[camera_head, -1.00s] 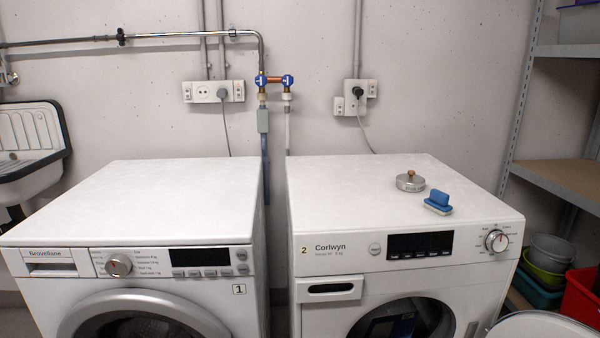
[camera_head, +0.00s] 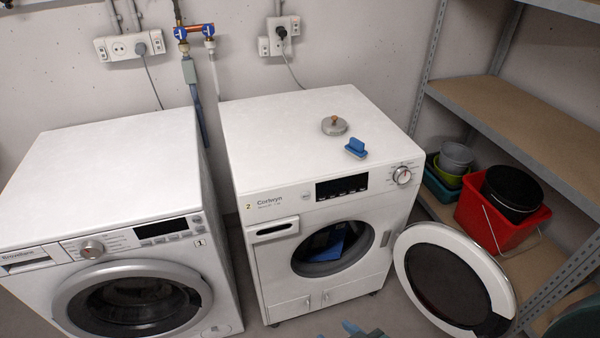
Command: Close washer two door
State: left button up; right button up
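Washer two (camera_head: 262,277) is the white Corlwyn machine with a yellow "2" label, right of washer one. Its round door (camera_head: 408,278), with a white ring and dark glass, stands wide open, swung out to the right of the machine. The round opening (camera_head: 300,263) is uncovered, and something blue (camera_head: 334,243) shows inside the drum. The latch side of the door faces right, away from the machine. I see no gripper that I can clearly make out. A small blue and dark shape at the bottom edge is cut off, and I cannot tell what it is.
Washer one (camera_head: 225,310) stands at left with its door (camera_head: 135,300) shut. A metal shelf (camera_head: 510,110) with a red bucket (camera_head: 490,222) stands close right of the open door.

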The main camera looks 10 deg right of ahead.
aim_at(451, 278)
jog(key=k+l, duration=0.1)
jog(key=l, duration=0.3)
jog(key=k+l, duration=0.15)
jog(key=l, duration=0.3)
jog(key=k+l, duration=0.1)
jog(key=l, duration=0.3)
jog(key=k+l, duration=0.15)
jog(key=l, duration=0.25)
jog(key=k+l+u, duration=0.1)
jog(key=l, duration=0.35)
jog(key=k+l, duration=0.15)
jog(key=l, duration=0.25)
jog(key=k+l, duration=0.15)
jog(key=l, duration=0.25)
jog(key=k+l, duration=0.1)
jog(key=l, duration=0.3)
jog(key=i+j, duration=0.15)
jog(key=i, duration=0.15)
jog(key=i+j, duration=0.2)
jog(key=i, duration=0.1)
